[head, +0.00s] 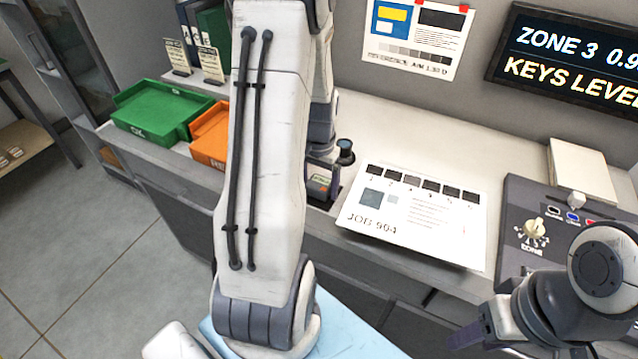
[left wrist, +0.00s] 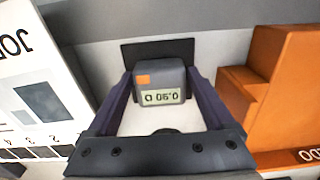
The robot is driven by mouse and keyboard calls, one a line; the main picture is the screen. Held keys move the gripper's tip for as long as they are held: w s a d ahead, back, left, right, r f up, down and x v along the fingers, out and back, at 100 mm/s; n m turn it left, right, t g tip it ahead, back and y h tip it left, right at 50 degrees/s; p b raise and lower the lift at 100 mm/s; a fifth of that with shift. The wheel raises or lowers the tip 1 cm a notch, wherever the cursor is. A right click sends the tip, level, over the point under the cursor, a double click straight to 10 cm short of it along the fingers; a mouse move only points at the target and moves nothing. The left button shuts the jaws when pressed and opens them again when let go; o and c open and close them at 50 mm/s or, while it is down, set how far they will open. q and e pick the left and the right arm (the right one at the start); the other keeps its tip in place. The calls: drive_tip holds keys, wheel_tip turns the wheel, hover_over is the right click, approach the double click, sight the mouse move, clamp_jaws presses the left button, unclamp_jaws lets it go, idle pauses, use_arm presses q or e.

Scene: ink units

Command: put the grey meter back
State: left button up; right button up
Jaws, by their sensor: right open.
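The grey meter (left wrist: 160,82) has an orange button and a display that appears upside down in the left wrist view. It sits between the two fingers of my left gripper (left wrist: 160,88), which press on both its sides. In the head view the meter (head: 319,183) is partly hidden by my left gripper (head: 322,160), at the counter's front between the orange tray and the printed sheet. A dark flat pad (left wrist: 150,50) shows just beyond the meter; I cannot tell if they touch. My right gripper (head: 482,335) is open and empty at the lower right.
The orange tray (head: 208,135) and green tray (head: 160,112) stand to the left. The JOB 904 sheet (head: 415,222) lies close to the right of the meter. A dark console (head: 520,205) with a knob is further right. A small dark-topped cylinder (head: 345,152) stands behind the meter.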

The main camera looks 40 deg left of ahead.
sight(319, 184)
use_arm(q)
drive_tip(key=shift+o, duration=0.2)
wheel_tip(319, 184, up, 12)
drive_tip(key=s+d+r+m, duration=0.1)
drive_tip(key=d+m, duration=0.2)
drive_tip(key=d, duration=0.7)
drive_tip(key=s+d+r+m, duration=0.1)
drive_tip(key=s+d+m, duration=0.1)
drive_tip(key=d, duration=0.8)
drive_tip(key=s+d+f+m+h, duration=0.1)
drive_tip(key=s+d+m, duration=0.4)
drive_tip(key=s+d, duration=0.5)
drive_tip(key=s, duration=0.3)
drive_tip(key=shift+d, duration=0.4)
drive_tip(key=shift+w, duration=0.1)
drive_tip(key=shift+c, duration=0.3)
